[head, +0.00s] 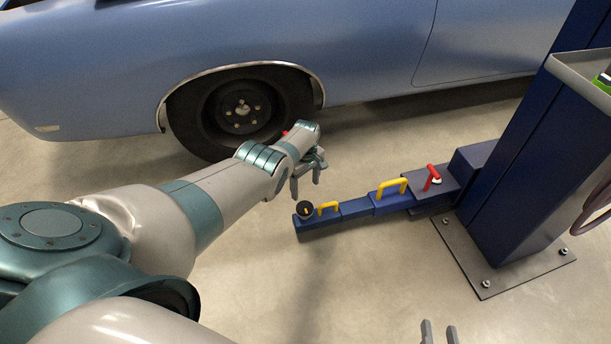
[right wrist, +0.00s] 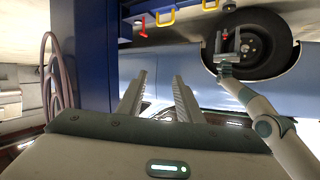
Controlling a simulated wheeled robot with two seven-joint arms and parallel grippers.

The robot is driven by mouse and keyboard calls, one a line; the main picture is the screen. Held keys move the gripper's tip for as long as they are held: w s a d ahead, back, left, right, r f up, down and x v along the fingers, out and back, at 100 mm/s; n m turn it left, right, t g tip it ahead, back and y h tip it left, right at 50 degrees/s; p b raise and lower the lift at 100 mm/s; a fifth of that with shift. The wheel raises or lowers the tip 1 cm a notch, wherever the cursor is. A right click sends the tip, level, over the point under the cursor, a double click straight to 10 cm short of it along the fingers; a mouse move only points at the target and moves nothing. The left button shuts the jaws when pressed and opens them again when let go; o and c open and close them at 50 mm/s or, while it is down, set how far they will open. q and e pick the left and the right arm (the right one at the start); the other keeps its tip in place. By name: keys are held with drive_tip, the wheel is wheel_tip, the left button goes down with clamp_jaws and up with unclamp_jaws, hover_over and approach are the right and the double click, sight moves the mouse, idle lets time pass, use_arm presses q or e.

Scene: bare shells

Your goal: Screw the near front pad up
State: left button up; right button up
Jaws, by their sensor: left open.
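The near front pad (head: 305,208) is a small black round pad with a yellow centre at the outer end of the blue lift arm (head: 356,208). It also shows at the top of the right wrist view (right wrist: 229,6). My left gripper (head: 308,187) is open and empty, just above and behind the pad in the head view, apart from it as far as I can tell. It also shows in the right wrist view (right wrist: 228,54). My right gripper (head: 438,332) is open and empty at the bottom edge of the head view, far from the pad.
A blue car (head: 370,50) with a dark wheel (head: 240,112) stands behind the arm. Yellow handles (head: 392,186) and a red lever (head: 432,177) sit on the lift arm. A blue post (head: 520,170) on a bolted plate (head: 480,272) stands right. Floor in front is clear.

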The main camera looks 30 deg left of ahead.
drive_tip(key=s+d+f+g+h+p, duration=0.2)
drive_tip(key=s+d+f+g+p, duration=0.1)
drive_tip(key=f, duration=0.4)
drive_tip(key=shift+s+d+g, duration=0.6)
drive_tip(key=shift+s+g, duration=0.75)
drive_tip(key=shift+g, duration=0.05)
